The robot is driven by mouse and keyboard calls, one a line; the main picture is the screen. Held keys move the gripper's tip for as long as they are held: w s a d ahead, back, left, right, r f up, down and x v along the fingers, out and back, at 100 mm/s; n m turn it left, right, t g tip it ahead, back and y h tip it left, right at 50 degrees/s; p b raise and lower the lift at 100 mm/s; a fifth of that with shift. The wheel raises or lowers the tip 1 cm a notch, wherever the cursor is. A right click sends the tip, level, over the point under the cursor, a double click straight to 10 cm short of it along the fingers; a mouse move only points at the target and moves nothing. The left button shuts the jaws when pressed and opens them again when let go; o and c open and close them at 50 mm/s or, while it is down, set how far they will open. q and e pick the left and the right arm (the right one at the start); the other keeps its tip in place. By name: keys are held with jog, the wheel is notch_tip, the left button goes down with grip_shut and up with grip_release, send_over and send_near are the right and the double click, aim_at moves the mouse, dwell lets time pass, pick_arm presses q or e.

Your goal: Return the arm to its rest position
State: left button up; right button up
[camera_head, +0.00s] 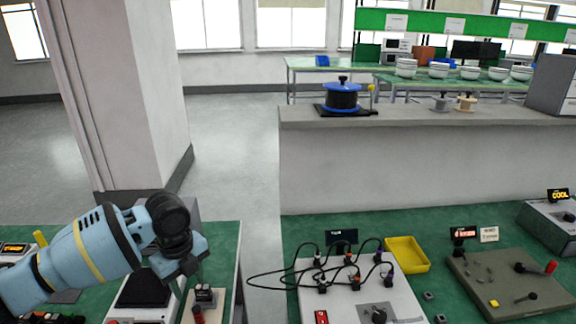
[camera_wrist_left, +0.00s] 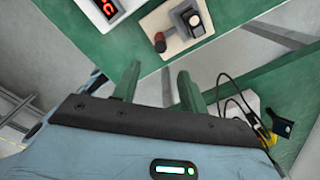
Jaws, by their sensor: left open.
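My left arm comes in from the left in the head view. Its gripper (camera_head: 190,272) is over the left green bench, just above a small beige board. In the left wrist view the two green fingers of my left gripper (camera_wrist_left: 158,88) stand apart with nothing between them. My right gripper is in neither view.
The beige board (camera_wrist_left: 172,48) carries a small grey device (camera_wrist_left: 186,18) and a red-brown knob. A white rack panel (camera_head: 355,302) with looped black cables, a yellow tray (camera_head: 407,254) and an olive box (camera_head: 510,285) stand on the right bench. A gap separates the benches.

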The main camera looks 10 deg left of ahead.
pick_arm(q)
jog(key=s+d+f+n+t+h, duration=0.1)
jog(key=s+d+f+n+h, duration=0.2)
jog(key=s+d+f+n, duration=0.9)
jog(key=s+a+f+n+y, duration=0.1)
jog(key=s+a+n, duration=0.15)
jog(key=s, duration=0.55)
jog(key=s+a+f+n+y, duration=0.1)
jog(key=s+n, duration=0.3)
jog(key=s, duration=0.3)
jog(key=s+a+f+n+y, duration=0.15)
jog(key=s+n, duration=0.25)
jog(key=s, duration=0.4)
jog(key=w+d+f+t+h, duration=0.2)
jog(key=w+f+t, duration=0.4)
jog(key=f, duration=0.3)
jog(key=shift+f+t, duration=0.25)
jog(key=shift+t, duration=0.65)
jog(key=shift+d+h, duration=0.1)
jog(key=shift+h, duration=0.15)
